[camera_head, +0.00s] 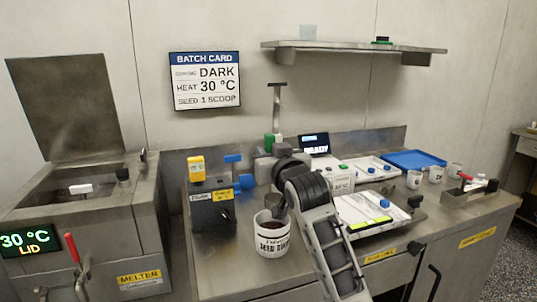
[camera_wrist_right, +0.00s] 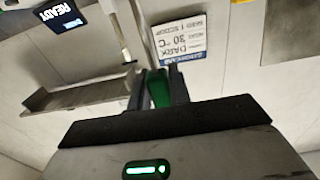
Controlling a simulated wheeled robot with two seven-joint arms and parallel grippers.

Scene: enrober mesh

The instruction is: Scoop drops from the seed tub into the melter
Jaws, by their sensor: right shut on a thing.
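My right gripper (camera_head: 268,150) is above the counter, partly hidden by its own wrist. In the right wrist view, its fingers are shut on a green handle (camera_wrist_right: 158,90), which I take as the scoop's. A dark scoop bowl (camera_head: 277,204) shows below the gripper at the mouth of the seed tub (camera_head: 272,245); whether it touches the drops is unclear. The tub is a white cup with dark contents, upright near the counter's front. The melter (camera_head: 135,240) stands at the left with its lid (camera_head: 65,105) raised; its display reads 30 °C, LID. My left gripper is out of view.
A dark box (camera_head: 212,215) with yellow and blue items stands between melter and tub. A scale-like tray (camera_head: 370,212), a blue tray (camera_head: 412,158) and several small cups (camera_head: 414,179) are to the right. A batch card (camera_head: 205,80) and shelf (camera_head: 350,47) are on the wall.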

